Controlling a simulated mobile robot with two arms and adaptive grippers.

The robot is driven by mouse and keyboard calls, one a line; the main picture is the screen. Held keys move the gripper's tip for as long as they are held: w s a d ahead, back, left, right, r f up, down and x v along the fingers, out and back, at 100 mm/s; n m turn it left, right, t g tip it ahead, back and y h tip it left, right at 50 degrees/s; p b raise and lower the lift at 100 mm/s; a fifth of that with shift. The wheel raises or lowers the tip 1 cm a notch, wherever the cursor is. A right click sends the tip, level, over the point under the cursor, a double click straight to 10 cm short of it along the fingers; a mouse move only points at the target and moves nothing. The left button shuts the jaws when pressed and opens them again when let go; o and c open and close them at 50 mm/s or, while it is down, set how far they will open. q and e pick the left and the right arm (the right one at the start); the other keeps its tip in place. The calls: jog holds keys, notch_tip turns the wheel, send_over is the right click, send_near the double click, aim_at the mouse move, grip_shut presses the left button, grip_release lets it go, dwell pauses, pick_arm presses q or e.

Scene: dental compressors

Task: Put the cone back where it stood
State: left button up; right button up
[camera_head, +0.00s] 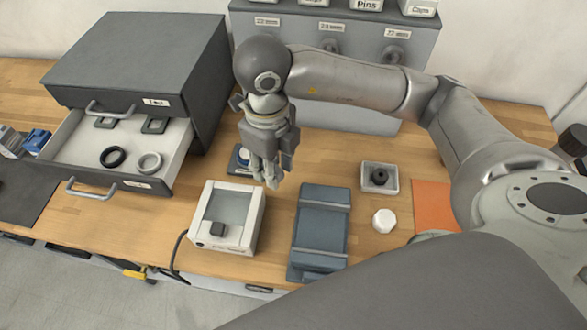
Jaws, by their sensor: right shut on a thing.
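My right gripper (266,172) reaches in from the right and points down above the workbench, just behind the white box-shaped device (226,218). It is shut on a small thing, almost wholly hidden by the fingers. This looks to be the cone, though its shape cannot be made out. No other cone shows on the bench. A blue pad (234,167) with something pale on it lies just left of the fingers, partly covered by the gripper. My left gripper is not in view.
An open drawer (178,168) with a black ring (113,157) and a grey ring (149,162) juts out at left. A grey-blue stand (322,222), a small tray (390,186), a white round cap (384,220) and an orange mat (432,202) lie to the right.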

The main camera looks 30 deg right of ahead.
jog(key=m, duration=0.2)
jog(key=a+m, duration=0.1)
jog(key=m, duration=0.2)
jog(key=shift+f, duration=0.15)
jog(key=a+m, duration=0.1)
jog(key=m, duration=0.4)
jog(key=m+b, duration=0.1)
jog(key=m, duration=0.5)
jog(key=a+m, duration=0.1)
jog(key=m, duration=0.5)
jog(key=shift+w+a+f, duration=0.25)
jog(key=shift+a+f, duration=0.1)
jog(key=w+d+f, duration=0.3)
jog(key=w+d, duration=0.1)
jog(key=d, duration=0.3)
jog(key=p, duration=0.2)
send_over(293, 170)
jog(key=f, duration=0.5)
jog(key=shift+s+a+f, duration=0.2)
jog(key=shift+s+a, duration=0.1)
jog(key=shift+a, duration=0.1)
jog(key=shift+w+d+f, duration=0.2)
jog(key=shift+d+f, duration=0.1)
jog(key=shift+f, duration=0.2)
jog(key=f, duration=0.1)
jog(key=f+p, duration=0.1)
jog(key=f, duration=0.1)
jog(key=shift+w+d, duration=0.1)
jog(key=shift+d, duration=0.1)
jog(key=shift+f, duration=0.3)
